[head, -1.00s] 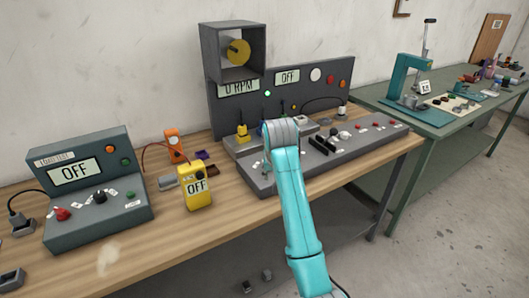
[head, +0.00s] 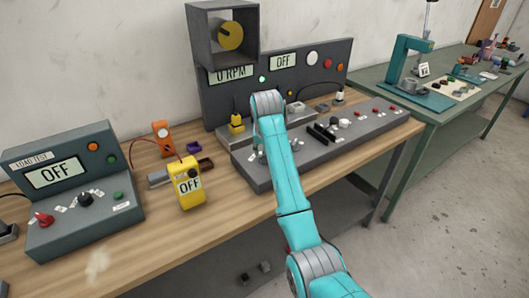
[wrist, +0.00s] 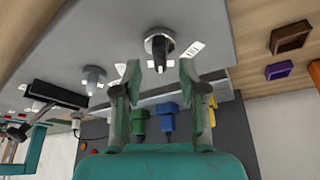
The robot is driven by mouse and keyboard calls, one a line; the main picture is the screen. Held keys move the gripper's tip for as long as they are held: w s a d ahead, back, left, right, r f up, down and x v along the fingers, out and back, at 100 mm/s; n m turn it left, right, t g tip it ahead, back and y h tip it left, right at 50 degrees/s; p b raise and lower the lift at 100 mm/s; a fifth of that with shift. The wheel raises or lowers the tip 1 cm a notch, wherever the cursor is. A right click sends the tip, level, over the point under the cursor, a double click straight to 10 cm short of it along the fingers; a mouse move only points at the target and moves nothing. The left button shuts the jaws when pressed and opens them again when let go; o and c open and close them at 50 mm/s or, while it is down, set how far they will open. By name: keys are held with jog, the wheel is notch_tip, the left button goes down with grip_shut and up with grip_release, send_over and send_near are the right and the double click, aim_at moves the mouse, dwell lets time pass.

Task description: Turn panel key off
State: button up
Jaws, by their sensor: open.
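A dark key-like knob (wrist: 160,46) in a round silver collar stands on the grey control panel (wrist: 205,22) in the wrist view, with white labels beside it. I take it for the panel key. My gripper (wrist: 160,68) is open and empty, its two fingertips just short of the knob and to either side of it. I cannot tell whether they touch it. In the head view the sloped control panel (head: 345,150) lies on the wooden bench, and my arm hides most of the gripper and the knob.
A lighter grey knob (wrist: 93,76) and a black bar handle (wrist: 58,94) are left of the fingers. Green (wrist: 140,120) and blue (wrist: 167,112) plugs stand beyond. A yellow meter (head: 187,184) and the load test box (head: 70,190) stand left on the bench. Both panel displays are lit.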

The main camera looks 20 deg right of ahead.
jog(key=shift+x, duration=0.95)
grip_shut()
jog(key=shift+n, duration=0.3)
jog(key=n+y, duration=0.2)
jog(key=n, duration=0.3)
jog(key=shift+d+n, duration=0.1)
jog(key=shift+n, duration=0.2)
jog(key=n+g+y, duration=0.1)
jog(key=n+y, duration=0.1)
jog(key=n, duration=0.3)
jog(key=shift+n, duration=0.3)
